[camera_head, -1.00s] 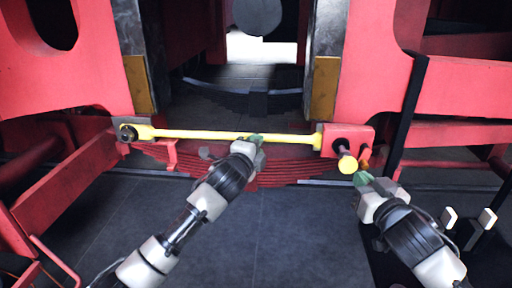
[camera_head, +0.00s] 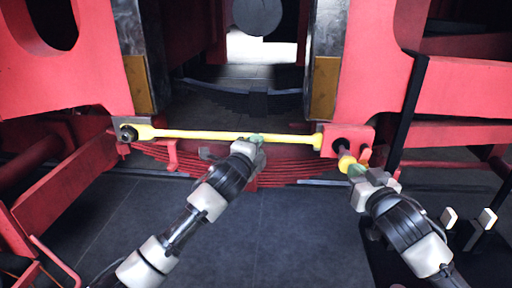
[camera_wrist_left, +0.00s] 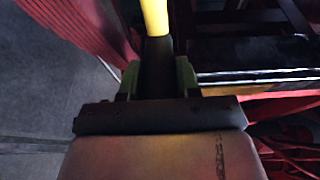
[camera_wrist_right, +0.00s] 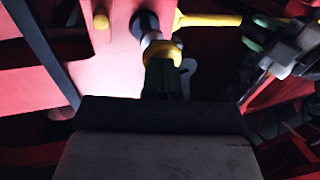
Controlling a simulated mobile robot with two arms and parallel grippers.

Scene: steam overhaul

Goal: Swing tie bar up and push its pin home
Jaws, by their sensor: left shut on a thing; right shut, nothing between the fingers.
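The yellow tie bar (camera_head: 200,134) lies nearly level across the gap between the two red frame sides. Its left end sits on a dark pivot (camera_head: 129,133); its right end meets a red bracket (camera_head: 358,134). My left gripper (camera_head: 257,140) is shut on the bar right of its middle; the bar also shows in the left wrist view (camera_wrist_left: 155,16). The pin, with a yellow head (camera_head: 346,163), pokes out of the bracket's dark hole. My right gripper (camera_head: 356,171) is shut and empty, its tips at the pin head, which also shows in the right wrist view (camera_wrist_right: 160,52).
A red leaf spring (camera_head: 215,166) lies behind and below the bar. A dark strap (camera_head: 410,115) hangs right of the bracket. Dark floor (camera_head: 270,225) is open between my arms. Two pale-topped posts (camera_head: 487,220) stand at the lower right.

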